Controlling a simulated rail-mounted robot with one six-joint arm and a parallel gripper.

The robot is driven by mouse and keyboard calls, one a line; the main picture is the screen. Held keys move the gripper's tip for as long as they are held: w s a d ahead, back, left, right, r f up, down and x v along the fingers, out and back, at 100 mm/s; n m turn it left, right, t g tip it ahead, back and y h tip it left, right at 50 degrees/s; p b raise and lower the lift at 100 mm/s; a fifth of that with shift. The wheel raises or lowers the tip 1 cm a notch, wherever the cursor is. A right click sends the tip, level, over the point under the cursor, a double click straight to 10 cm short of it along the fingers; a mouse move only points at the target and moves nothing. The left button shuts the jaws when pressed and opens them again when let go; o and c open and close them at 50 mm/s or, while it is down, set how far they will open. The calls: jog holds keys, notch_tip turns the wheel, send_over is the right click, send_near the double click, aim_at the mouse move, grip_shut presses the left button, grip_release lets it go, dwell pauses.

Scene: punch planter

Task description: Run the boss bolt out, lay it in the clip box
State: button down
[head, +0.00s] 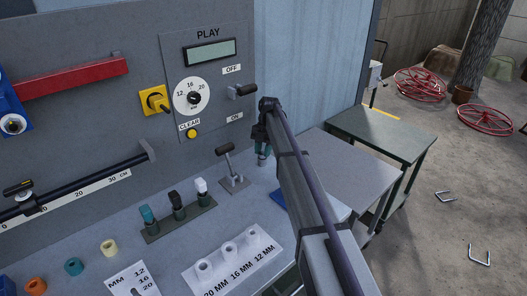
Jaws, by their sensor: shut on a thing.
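My gripper (262,138) is in front of the panel's right edge, above the grey bench. It is shut on a small teal piece (263,152) with a pale lower end, pointing down. My arm partly covers it, and I cannot tell whether it is the boss bolt or whether it touches anything below. A flat blue item (281,198) lies on the bench beside my arm, mostly hidden. I cannot tell whether it is the clip box.
A lever (229,165) stands left of my gripper. A rack (180,222) holds teal, black and white-topped pieces. A white holed block (232,262) is nearer. The panel (120,60) has a yellow switch (155,100). A cart (385,130) stands at right.

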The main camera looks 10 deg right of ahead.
aim_at(263, 152)
jog(key=shift+n+h, duration=0.3)
jog(key=shift+n, duration=0.6)
jog(key=shift+r+p, duration=3.4)
jog(key=shift+p, duration=0.1)
